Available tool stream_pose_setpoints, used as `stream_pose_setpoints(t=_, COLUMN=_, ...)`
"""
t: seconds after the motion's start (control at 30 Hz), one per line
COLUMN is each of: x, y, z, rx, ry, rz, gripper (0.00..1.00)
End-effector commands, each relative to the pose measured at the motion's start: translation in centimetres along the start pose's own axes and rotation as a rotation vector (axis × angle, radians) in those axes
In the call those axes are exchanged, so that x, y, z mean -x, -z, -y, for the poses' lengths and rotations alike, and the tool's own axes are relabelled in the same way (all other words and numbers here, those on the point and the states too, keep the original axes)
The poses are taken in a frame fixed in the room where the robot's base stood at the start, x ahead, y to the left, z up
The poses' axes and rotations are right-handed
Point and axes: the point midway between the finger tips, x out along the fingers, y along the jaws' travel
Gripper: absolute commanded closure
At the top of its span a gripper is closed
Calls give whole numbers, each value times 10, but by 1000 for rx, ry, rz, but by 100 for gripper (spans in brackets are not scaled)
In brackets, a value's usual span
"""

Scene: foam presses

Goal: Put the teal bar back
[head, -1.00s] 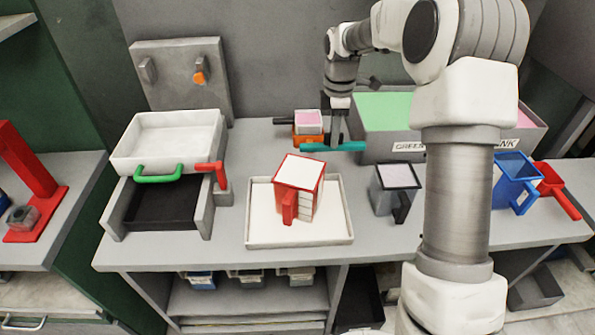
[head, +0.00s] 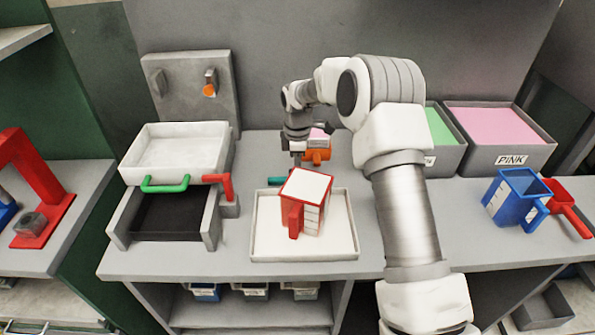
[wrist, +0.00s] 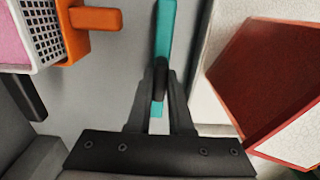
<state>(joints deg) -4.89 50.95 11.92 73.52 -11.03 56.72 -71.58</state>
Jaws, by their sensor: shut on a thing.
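The teal bar (wrist: 165,30) is between my gripper's fingers in the wrist view and runs away from me past the fingertips. My gripper (wrist: 160,88) is shut on it. In the head view my gripper (head: 297,165) is behind the red and white box. Part of the teal bar (head: 277,181) shows to the left of that box, and the rest is hidden. Whether the bar touches the bench is unclear.
The red and white box (head: 306,199) stands on a white tray (head: 337,248). An orange holder (head: 317,155) is close to my gripper. A white basin (head: 175,146) with green handle stands left. A grey panel with pegs (head: 193,95) is behind it. Green and pink bins (head: 475,158) stand right.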

Motion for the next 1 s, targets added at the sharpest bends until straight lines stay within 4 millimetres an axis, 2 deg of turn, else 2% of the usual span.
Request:
stream_pose_setpoints(t=0.37, x=-7, y=0, z=0, rx=0, ry=-2, rz=0, gripper=100)
stream_pose_setpoints(t=0.4, x=-7, y=0, z=0, rx=0, ry=-2, rz=0, gripper=79)
stream_pose_setpoints(t=0.57, x=-6, y=0, z=0, rx=0, ry=-1, rz=0, gripper=51)
stream_pose_setpoints(t=0.83, x=-6, y=0, z=0, rx=0, ry=-2, rz=0, gripper=51)
stream_pose_setpoints(t=1.0, x=8, y=0, z=-1, rx=0, ry=-4, rz=-1, gripper=51)
